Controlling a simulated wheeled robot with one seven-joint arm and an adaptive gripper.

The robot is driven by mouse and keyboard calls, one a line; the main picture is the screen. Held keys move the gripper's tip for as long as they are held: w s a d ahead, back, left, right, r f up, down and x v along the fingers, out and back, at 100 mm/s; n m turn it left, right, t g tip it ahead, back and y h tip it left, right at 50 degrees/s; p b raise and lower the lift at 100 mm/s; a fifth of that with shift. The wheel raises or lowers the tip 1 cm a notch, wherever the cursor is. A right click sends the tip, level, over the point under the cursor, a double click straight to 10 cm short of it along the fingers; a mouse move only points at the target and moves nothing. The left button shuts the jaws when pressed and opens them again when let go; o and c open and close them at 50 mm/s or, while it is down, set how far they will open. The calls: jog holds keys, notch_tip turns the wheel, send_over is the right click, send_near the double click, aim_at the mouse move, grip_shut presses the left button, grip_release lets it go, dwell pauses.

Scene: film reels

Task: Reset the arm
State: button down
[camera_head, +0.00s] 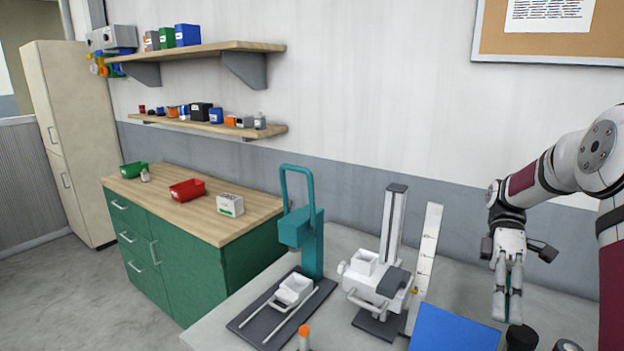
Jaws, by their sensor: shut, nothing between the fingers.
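My arm (555,168) reaches in from the right edge, bent at the elbow. My gripper (508,306) hangs from it, pointing down over the right part of the grey table (350,240). Its fingers are shut together with nothing between them. The fingertips are close to a dark round object (521,337) at the bottom edge; I cannot tell how far above or behind it they are.
A blue panel (455,331), a white upright scale (426,262), a white stand device (380,280) and a teal press (302,228) stand left of my gripper. A green cabinet (172,262) with red (187,190) and green (133,170) bins is further left.

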jog(key=s+a+r+m+t+h, duration=0.5)
jog(key=s+a+r+m+t, duration=0.6)
jog(key=s+a+t, duration=0.3)
jog(key=shift+a+r+t, duration=0.2)
jog(key=shift+a+t, duration=0.6)
jog(key=shift+a, duration=0.4)
